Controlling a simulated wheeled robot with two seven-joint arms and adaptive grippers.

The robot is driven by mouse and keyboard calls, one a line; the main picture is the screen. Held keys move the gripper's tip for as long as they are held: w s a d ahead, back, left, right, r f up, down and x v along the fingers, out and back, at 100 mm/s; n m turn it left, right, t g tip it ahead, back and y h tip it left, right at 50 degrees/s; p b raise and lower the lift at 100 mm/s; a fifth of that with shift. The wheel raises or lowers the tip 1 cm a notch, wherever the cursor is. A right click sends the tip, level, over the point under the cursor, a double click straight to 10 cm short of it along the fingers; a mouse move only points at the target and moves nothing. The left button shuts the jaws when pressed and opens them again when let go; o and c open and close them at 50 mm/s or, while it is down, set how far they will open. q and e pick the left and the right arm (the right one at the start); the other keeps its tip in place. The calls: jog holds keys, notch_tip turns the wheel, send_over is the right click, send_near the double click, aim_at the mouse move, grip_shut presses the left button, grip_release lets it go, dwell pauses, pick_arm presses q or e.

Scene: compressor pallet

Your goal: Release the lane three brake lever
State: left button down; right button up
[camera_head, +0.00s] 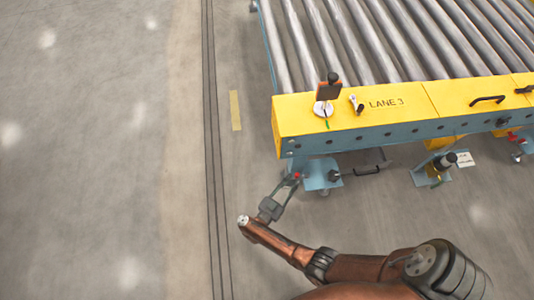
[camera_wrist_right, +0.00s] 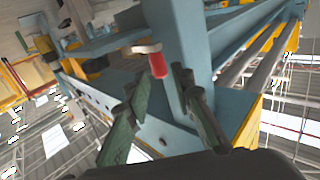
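A small lever with a red grip (camera_head: 297,175) sits on the blue leg below the left end of the yellow panel marked LANE 3. In the right wrist view the red grip (camera_wrist_right: 158,66) hangs from a pale metal arm against the blue post. My right gripper (camera_head: 287,188) is right by it in the head view. In the wrist view its two dark fingers (camera_wrist_right: 168,90) are apart, with the red grip just beyond the tips, roughly between them. Contact cannot be told. My left gripper is in neither view.
The yellow panel (camera_head: 350,118) carries an upright black-knobbed lever (camera_head: 333,78) with an orange-edged dark plate. Steel rollers (camera_head: 400,40) lie behind it. A blue foot plate (camera_head: 322,174) and a black handle (camera_head: 368,170) are close to the gripper. The floor at left is clear.

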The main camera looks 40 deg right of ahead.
aim_at(302, 176)
jog(key=shift+x, duration=1.5)
jog(key=shift+c, duration=0.2)
grip_shut()
